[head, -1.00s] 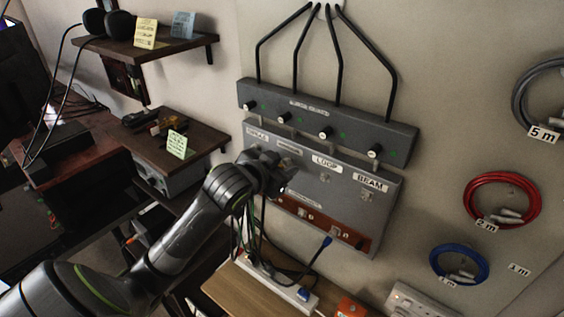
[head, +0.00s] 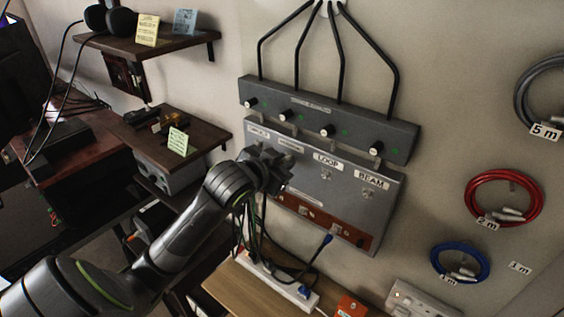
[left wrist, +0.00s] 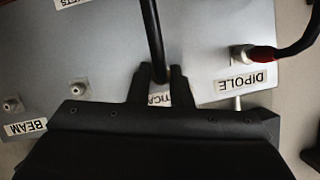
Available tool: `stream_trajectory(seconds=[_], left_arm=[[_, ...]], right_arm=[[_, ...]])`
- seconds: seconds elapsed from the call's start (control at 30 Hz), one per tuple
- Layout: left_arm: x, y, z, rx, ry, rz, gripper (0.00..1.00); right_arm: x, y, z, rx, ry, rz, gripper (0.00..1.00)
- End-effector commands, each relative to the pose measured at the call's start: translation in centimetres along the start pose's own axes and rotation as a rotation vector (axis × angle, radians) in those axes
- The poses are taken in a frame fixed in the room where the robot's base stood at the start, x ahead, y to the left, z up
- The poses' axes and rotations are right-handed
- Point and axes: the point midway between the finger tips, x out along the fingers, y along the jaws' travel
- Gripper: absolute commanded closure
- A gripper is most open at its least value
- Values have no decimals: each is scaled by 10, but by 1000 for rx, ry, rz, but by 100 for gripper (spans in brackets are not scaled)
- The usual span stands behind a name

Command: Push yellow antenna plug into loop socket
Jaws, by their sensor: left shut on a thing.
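My left gripper (head: 284,174) is in front of the grey socket panel (head: 345,205), left of the LOOP label (head: 328,162). In the left wrist view, my left gripper (left wrist: 160,76) is shut on the end of a black cable (left wrist: 152,30), over a partly covered label ending in "TICAL" (left wrist: 160,99). The fingers hide the plug; I see no yellow on it. The loop socket (head: 326,175) looks empty, and a bare socket also shows in the left wrist view (left wrist: 78,88), left of the fingers. My right gripper is not in view.
A red-ended plug (left wrist: 262,54) sits in the dipole socket. The beam socket (head: 367,194) looks empty. A knob box (head: 330,125) with black cables is above the panel. A power strip (head: 285,286) lies below. Coiled cables (head: 503,198) hang at right.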

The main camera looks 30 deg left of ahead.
Motion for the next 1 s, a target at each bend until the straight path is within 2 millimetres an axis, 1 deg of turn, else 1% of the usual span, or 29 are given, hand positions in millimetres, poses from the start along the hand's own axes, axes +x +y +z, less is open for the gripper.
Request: stream_trajectory(seconds=[1.0], left_arm=[[-29, 0, 11, 1, -1, -1, 100]], right_arm=[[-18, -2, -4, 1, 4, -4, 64]])
